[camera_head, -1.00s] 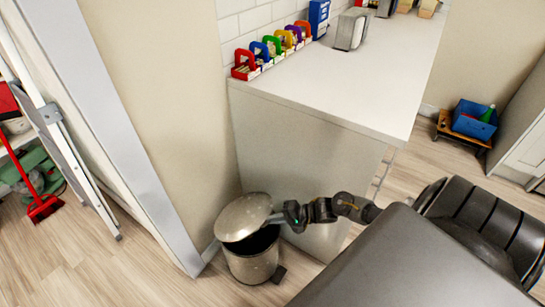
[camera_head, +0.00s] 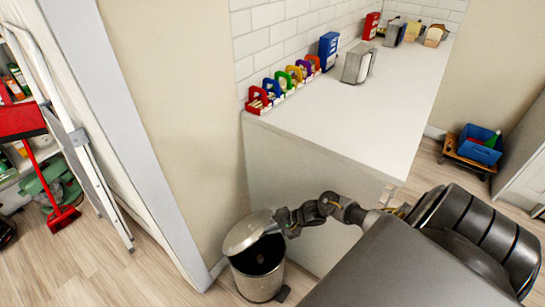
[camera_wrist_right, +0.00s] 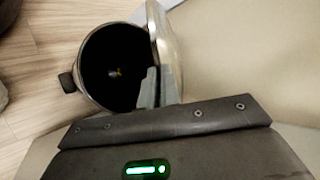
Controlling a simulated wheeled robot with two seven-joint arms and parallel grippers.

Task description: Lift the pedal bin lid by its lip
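The pedal bin (camera_head: 258,284) is a grey metal cylinder on the floor by the counter's end. Its round lid (camera_head: 246,232) is raised and tilted, and the dark inside shows below it. My right gripper (camera_head: 275,226) is at the lid's right edge. In the right wrist view the lid (camera_wrist_right: 164,42) stands nearly edge-on beside the dark bin opening (camera_wrist_right: 112,68). The gripper's fingers (camera_wrist_right: 159,88) are close together at the lid's lip and look closed on it. The pedal (camera_head: 282,294) sticks out at the bin's right. My left gripper is not in view.
The counter (camera_head: 335,110) stands behind the bin, with a row of coloured caddies (camera_head: 285,82) along the wall. A wall and door frame (camera_head: 140,130) lie to the left. A ladder (camera_head: 70,130) and red broom (camera_head: 62,215) are farther left. Floor in front is partly clear.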

